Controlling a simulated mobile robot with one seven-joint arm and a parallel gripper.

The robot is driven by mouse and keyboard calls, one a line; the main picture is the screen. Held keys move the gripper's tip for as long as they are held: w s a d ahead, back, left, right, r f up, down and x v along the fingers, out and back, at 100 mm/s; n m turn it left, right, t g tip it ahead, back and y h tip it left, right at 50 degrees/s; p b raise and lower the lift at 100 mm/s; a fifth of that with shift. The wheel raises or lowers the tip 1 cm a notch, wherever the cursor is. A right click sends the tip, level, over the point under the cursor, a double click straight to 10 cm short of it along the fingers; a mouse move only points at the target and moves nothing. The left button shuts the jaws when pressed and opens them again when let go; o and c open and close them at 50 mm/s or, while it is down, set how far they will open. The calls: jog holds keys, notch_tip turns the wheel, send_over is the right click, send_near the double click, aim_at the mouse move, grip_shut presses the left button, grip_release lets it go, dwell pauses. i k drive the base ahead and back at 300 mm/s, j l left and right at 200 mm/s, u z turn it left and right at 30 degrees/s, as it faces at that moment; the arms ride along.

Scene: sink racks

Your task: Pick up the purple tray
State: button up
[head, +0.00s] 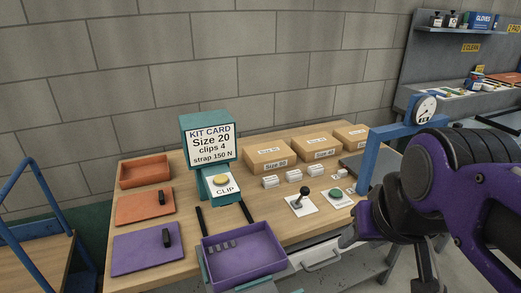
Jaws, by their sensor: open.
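The purple tray (271,261) is an open, shallow box at the front edge of the wooden table. Several small grey pieces (222,246) lie in it toward its back left. A flat purple lid (140,255) with a black handle lies to its left, apart from it. My gripper (388,252) is at the right, low in the head view, partly hidden by my own arm and cut by the lower edge. It is open and well to the right of the tray, not touching it.
A teal dispenser with a kit card (208,145) stands behind the tray. A blue gauge frame (366,165) stands near my arm.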

aim_at(236, 257)
jog(key=u, duration=0.8)
